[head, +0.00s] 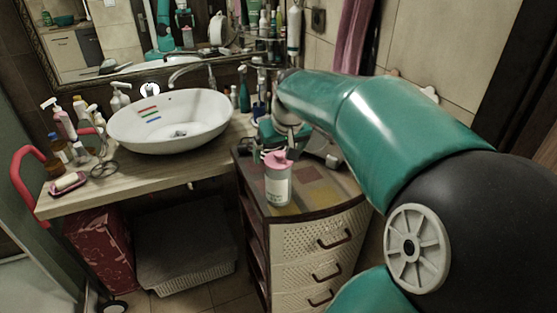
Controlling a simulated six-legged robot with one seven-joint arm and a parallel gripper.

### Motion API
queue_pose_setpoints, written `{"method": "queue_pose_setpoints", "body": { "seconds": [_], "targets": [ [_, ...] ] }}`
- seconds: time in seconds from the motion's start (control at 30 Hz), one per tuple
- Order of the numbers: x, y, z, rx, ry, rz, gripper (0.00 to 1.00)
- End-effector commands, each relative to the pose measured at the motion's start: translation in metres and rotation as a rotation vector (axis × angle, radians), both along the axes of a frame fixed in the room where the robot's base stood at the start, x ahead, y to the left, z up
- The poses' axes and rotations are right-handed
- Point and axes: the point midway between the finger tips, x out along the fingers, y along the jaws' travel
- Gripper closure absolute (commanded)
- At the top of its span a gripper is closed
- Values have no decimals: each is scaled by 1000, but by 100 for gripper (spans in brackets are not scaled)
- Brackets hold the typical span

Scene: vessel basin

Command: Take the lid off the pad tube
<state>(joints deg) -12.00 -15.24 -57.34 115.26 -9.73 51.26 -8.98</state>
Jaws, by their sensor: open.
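The pad tube (277,188) stands upright near the front of the drawer cabinet's top. It is a pale, partly see-through cylinder with a label, and its pink lid (276,158) sits on it.
The drawer cabinet (312,240) has a patterned top. To its left, a wooden counter (150,172) bears a white vessel basin (170,125), several bottles, and a pink soap dish (68,183). Bottles stand behind my wrist. A red rail (22,180) is at far left.

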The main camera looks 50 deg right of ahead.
Motion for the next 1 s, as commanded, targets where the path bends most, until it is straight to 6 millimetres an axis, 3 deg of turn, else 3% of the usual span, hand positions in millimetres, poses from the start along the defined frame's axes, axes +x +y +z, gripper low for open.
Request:
{"method": "queue_pose_setpoints", "body": {
  "seconds": [0.1,0.33,0.6,1.0],
  "targets": [
    [4,-2,-11,0,3,1,6],
    [4,-3,-12,-1,1,0,6],
    [4,-3,-12,-1,1,0,53],
    [4,-3,-9,-1,0,0,54]
  ]
}}
